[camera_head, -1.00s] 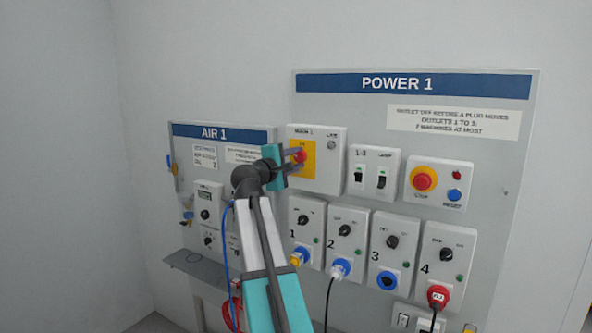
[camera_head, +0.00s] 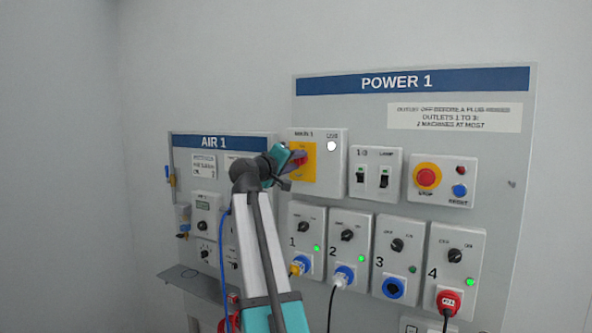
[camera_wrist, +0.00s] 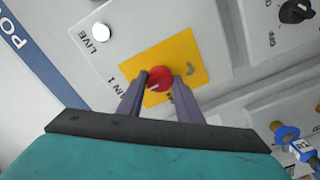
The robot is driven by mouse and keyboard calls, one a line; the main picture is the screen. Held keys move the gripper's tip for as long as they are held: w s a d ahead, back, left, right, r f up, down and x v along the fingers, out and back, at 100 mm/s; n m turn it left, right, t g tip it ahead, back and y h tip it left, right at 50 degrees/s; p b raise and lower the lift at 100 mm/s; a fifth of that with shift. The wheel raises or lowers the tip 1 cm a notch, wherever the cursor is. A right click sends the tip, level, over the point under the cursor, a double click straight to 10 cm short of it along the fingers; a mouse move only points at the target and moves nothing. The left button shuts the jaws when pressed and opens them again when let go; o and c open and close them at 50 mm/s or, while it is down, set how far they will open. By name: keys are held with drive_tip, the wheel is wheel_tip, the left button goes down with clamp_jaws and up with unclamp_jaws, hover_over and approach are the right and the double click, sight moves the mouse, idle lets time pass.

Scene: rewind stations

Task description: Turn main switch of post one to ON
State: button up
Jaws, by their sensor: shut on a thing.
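The main switch is a red knob (camera_wrist: 158,79) on a yellow plate (camera_wrist: 199,67), on the white MAIN 1 box (camera_head: 333,170) of the POWER 1 panel. My gripper (camera_head: 296,161) is shut on the red knob, one finger on each side, as the wrist view shows. In the head view the gripper hides much of the knob and the plate's left part, so the knob's pointer is hard to read there. The LIVE lamp (camera_head: 331,146) glows white. It also shows white in the wrist view (camera_wrist: 102,32).
Plugs sit in outlet 1 (camera_head: 300,265), outlet 2 (camera_head: 344,277) and outlet 4 (camera_head: 448,302). A red STOP button (camera_head: 426,177) is to the right. The AIR 1 panel (camera_head: 250,143) is left, behind my arm.

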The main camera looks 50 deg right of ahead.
drive_tip(key=shift+m+b, duration=0.3)
drive_tip(key=shift+m, duration=0.2)
drive_tip(key=o, duration=1)
drive_tip(key=shift+o, duration=0.2)
drive_tip(key=v, duration=1.3)
drive_tip(key=shift+a+b, duration=0.3)
drive_tip(key=shift+a, duration=0.1)
